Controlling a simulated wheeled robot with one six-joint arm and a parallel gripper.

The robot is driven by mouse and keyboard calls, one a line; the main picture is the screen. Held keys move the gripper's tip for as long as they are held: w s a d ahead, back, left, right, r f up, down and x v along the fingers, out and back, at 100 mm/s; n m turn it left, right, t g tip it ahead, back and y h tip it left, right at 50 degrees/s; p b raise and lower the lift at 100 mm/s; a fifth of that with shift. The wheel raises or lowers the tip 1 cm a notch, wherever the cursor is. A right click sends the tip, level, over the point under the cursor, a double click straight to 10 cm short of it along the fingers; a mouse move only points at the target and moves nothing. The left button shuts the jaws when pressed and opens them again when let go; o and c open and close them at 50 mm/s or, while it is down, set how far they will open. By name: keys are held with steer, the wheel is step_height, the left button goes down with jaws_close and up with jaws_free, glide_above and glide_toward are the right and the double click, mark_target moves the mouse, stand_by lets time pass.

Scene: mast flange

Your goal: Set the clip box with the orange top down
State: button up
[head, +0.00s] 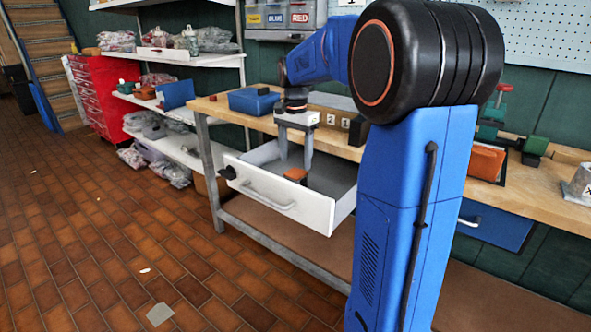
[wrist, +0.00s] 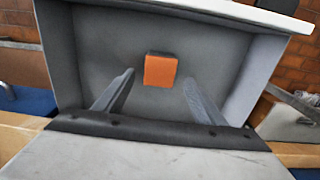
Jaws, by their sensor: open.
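The clip box with the orange top (head: 295,173) sits inside the open drawer (head: 268,200), near its front panel. In the wrist view the orange top (wrist: 160,71) faces the camera and the box rests on the grey drawer floor, with a dark side edge showing. My gripper (head: 296,165) reaches down into the drawer with its fingers apart. In the wrist view the open fingers (wrist: 158,85) stand to the left and right of the box, with clear gaps on both sides. Nothing is held between them.
The wooden workbench (head: 222,106) carries a blue box (head: 254,101) and number-marked blocks (head: 331,120) behind the drawer. The rest of the drawer floor is bare.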

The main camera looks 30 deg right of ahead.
mark_target(296, 173)
steer(key=shift+r, duration=2.75)
steer(key=shift+s, duration=0.1)
